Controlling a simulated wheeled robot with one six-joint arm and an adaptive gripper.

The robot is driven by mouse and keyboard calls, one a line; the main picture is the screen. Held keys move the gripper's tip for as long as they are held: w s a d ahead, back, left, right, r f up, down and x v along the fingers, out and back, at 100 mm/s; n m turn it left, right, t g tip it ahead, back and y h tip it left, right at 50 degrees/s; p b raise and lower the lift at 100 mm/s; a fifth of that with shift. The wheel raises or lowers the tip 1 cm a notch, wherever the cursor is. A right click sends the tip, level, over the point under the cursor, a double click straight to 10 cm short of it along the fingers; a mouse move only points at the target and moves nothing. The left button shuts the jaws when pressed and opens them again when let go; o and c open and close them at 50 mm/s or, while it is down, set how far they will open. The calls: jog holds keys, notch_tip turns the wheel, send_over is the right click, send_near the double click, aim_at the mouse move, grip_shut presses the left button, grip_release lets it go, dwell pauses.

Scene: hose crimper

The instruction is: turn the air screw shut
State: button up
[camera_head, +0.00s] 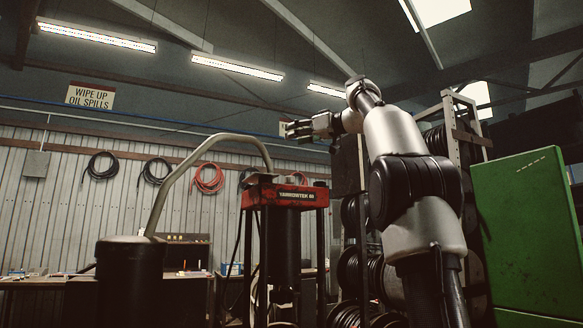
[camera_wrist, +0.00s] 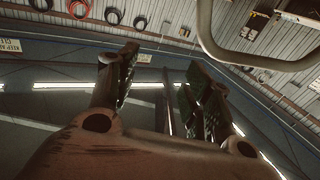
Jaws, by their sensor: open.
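The hose crimper's red head (camera_head: 285,195) stands on dark posts in the middle of the head view, with a dark cylinder (camera_head: 286,248) below it. I cannot make out the air screw in either view. My gripper (camera_head: 288,130) is up in the air above and slightly right of the red head, pointing left. In the wrist view, the fingers of my gripper (camera_wrist: 160,68) are spread apart with nothing between them. They are clear of the crimper.
A bent grey pipe (camera_head: 205,140) arches from a black drum (camera_head: 130,280) toward the crimper; it also shows in the wrist view (camera_wrist: 260,62). A hose rack (camera_head: 452,120) and green cabinet (camera_head: 530,230) stand right. A bench (camera_head: 40,283) lies behind.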

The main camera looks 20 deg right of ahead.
jog(key=s+d+f+m+h, duration=0.15)
jog(key=s+f+m, duration=0.5)
jog(key=m, duration=0.75)
jog(key=m+h, duration=0.2)
jog(key=m, duration=1.7)
send_near(290, 182)
jog(key=s+d, duration=0.1)
jog(key=s, duration=0.1)
jog(key=w+a+m, duration=0.1)
jog(key=w+m, duration=0.1)
jog(key=w, duration=0.2)
jog(key=w+a+m, duration=0.1)
jog(key=w+m, duration=0.1)
jog(key=w, duration=0.2)
jog(key=w+a+m+t, duration=0.1)
jog(key=w+m, duration=0.1)
jog(key=w, duration=0.2)
jog(key=shift+r, duration=0.4)
